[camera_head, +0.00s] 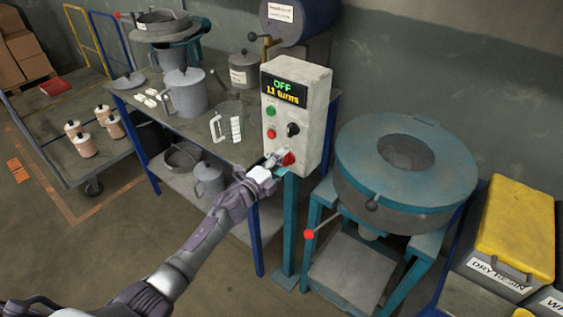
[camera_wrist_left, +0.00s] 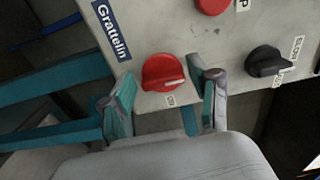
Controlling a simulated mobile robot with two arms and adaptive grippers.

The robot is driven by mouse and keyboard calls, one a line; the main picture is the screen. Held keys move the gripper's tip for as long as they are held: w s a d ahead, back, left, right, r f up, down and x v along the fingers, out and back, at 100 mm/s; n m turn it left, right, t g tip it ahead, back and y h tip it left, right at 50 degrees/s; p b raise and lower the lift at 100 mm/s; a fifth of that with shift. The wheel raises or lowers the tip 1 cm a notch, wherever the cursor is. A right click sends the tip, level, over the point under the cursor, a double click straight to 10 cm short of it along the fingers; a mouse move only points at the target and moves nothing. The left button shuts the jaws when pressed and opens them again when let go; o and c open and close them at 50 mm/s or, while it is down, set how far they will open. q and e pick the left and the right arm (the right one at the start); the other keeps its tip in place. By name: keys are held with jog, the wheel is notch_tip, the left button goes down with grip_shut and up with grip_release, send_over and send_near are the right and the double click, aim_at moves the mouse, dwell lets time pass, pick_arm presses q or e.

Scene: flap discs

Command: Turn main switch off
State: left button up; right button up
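A pale control box (camera_head: 296,112) stands on a teal post, and its display (camera_head: 284,92) reads "OFF" and "11 turns". The red rotary main switch (camera_head: 289,158) is low on its front; it also shows in the left wrist view (camera_wrist_left: 162,72), with a pale mark pointing to the right. My left gripper (camera_head: 277,158) is right at the switch. In the left wrist view my left gripper (camera_wrist_left: 166,95) is open, one finger to each side of the red switch, with gaps between; contact is not visible. My right gripper is not in view.
A black knob (camera_head: 293,130), a green button (camera_head: 271,111) and a red button (camera_head: 271,134) are above the switch. A round teal machine (camera_head: 440,190) stands close on the right. A bench (camera_head: 190,125) with pots is on the left.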

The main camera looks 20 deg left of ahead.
pick_arm(q)
jog(key=shift+o, duration=0.3)
jog(key=v, duration=1.2)
jog(key=s+a+f+n+g+y, duration=0.15)
jog(key=s+f+n, duration=0.3)
jog(key=f, duration=0.55)
jog(key=s+a+f+n+g+y, duration=0.1)
jog(key=s+f+n+g+y, duration=0.3)
jog(key=f, duration=0.6)
jog(key=s+a+f+n+g, duration=0.1)
jog(key=s+a+f+n, duration=0.15)
jog(key=s+f, duration=0.6)
jog(key=s+d+f+n+g, duration=0.2)
jog(key=s+f, duration=0.4)
jog(key=s, duration=0.5)
jog(key=s+d+f+n+g, duration=0.2)
jog(key=s+f+n+g, duration=0.1)
jog(key=s+f, duration=0.4)
jog(key=s+d+f+n+g, duration=0.1)
jog(key=s+f+n+g, duration=0.2)
jog(key=s+f, duration=0.4)
jog(key=s+g, duration=0.1)
jog(key=s, duration=0.6)
jog(key=shift+s+d+y, duration=0.35)
jog(key=shift+d, duration=0.05)
jog(key=shift+g, duration=0.25)
